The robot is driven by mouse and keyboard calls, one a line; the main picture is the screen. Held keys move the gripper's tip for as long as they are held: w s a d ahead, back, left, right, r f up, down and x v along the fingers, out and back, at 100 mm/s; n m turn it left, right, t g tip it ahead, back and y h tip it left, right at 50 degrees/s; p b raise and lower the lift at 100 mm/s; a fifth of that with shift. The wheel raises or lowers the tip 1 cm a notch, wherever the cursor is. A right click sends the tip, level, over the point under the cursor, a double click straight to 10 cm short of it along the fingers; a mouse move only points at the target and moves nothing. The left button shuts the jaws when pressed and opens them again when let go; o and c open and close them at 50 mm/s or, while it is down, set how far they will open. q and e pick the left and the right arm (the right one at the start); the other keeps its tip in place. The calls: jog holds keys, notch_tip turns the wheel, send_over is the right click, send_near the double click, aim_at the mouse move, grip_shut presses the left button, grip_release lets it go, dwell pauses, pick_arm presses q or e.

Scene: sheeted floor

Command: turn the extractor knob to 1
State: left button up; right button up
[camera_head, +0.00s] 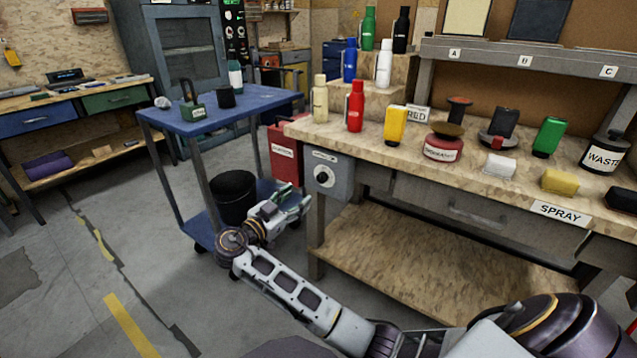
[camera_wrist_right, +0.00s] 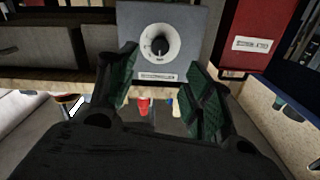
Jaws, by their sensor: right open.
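The extractor knob (camera_head: 324,177) is a small black knob on a round pale dial, on the front of a grey control box (camera_head: 343,180) at the workbench's left end. In the right wrist view the knob (camera_wrist_right: 160,46) sits in the upper middle, above a label strip too small to read. Its setting cannot be read. My right gripper (camera_head: 294,205) is open and empty, just left of and below the box. In the wrist view its green-padded fingers (camera_wrist_right: 161,68) stand apart, with the knob seen beyond the gap between them, not touched. My left gripper is out of view.
A red box (camera_head: 285,155) stands beside the control box. A blue cart (camera_head: 225,112) with a black bucket (camera_head: 233,195) is to the left. The workbench (camera_head: 370,150) holds bottles, sponges and a waste pot. Open floor lies at lower left.

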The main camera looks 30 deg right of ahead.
aim_at(320, 180)
jog(key=b+x, duration=0.2)
jog(key=x, duration=0.7)
jog(key=shift+w+d+b, duration=0.15)
jog(key=shift+d+b, duration=0.2)
jog(key=shift+d, duration=0.05)
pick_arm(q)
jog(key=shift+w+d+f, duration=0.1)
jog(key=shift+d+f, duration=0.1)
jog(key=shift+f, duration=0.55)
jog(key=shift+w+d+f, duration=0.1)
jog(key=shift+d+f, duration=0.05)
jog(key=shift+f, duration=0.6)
pick_arm(e)
jog(key=shift+x, duration=1.15)
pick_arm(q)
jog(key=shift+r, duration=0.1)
pick_arm(e)
jog(key=shift+r, duration=0.1)
jog(key=shift+c, duration=0.4)
jog(key=c, duration=0.9)
jog(key=shift+a, duration=0.1)
jog(key=shift+c, duration=0.2)
jog(key=shift+m, duration=0.4)
jog(key=m, duration=0.3)
jog(key=shift+m, duration=1.9)
jog(key=shift+c, duration=0.2)
